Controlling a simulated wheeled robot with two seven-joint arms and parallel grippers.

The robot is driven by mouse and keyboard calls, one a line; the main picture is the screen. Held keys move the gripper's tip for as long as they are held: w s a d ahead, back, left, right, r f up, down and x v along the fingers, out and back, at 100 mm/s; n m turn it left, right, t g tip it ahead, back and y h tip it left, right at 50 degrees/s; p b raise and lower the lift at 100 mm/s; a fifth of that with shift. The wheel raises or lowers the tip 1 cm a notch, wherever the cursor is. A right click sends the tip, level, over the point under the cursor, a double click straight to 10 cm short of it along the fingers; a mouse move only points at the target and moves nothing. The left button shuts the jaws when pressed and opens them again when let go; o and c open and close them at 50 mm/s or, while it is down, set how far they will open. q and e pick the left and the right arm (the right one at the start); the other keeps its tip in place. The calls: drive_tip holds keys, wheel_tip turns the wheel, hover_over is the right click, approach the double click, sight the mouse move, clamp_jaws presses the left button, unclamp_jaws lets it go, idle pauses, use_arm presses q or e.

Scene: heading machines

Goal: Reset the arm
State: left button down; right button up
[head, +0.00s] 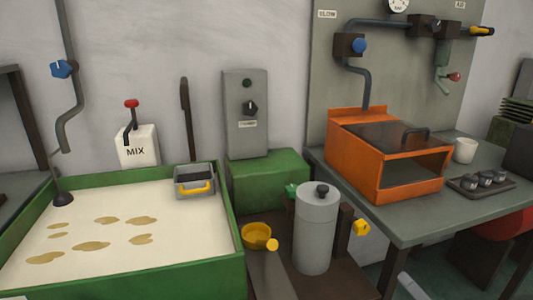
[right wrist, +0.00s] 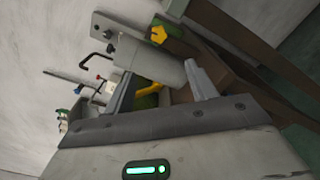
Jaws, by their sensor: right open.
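My right gripper (right wrist: 160,88) shows in the right wrist view with its two grey fingers apart. Nothing is held between them; the grey cylinder and a yellow part show beyond the gap. In the head view, a pale grey piece (head: 411,287) at the bottom edge, right of the cylinder, looks like part of my right gripper or arm. My left gripper does not show.
A grey cylinder (head: 315,232) with a black knob stands beside a yellow cup (head: 256,235). A green-rimmed tray (head: 130,282) of pale material is at left. An orange box (head: 385,155) sits on the grey table (head: 425,225) at right.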

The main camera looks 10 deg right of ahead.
drive_tip(key=s+a+f+m+g+p, duration=0.1)
drive_tip(key=s+a+f+m+g, duration=0.1)
drive_tip(key=a+m, duration=0.5)
drive_tip(key=s+a+f+m+g+y, duration=0.1)
drive_tip(key=s+a+f+m+g, duration=0.1)
drive_tip(key=a+m, duration=0.5)
drive_tip(key=s+a+f+m+g+y+p, duration=0.1)
drive_tip(key=s+a+f+m+g, duration=0.2)
drive_tip(key=a+f+m, duration=0.3)
drive_tip(key=a+m, duration=0.1)
drive_tip(key=m, duration=0.3)
drive_tip(key=shift+s+a+p, duration=0.2)
drive_tip(key=shift+a+p, duration=0.15)
drive_tip(key=shift+a, duration=0.05)
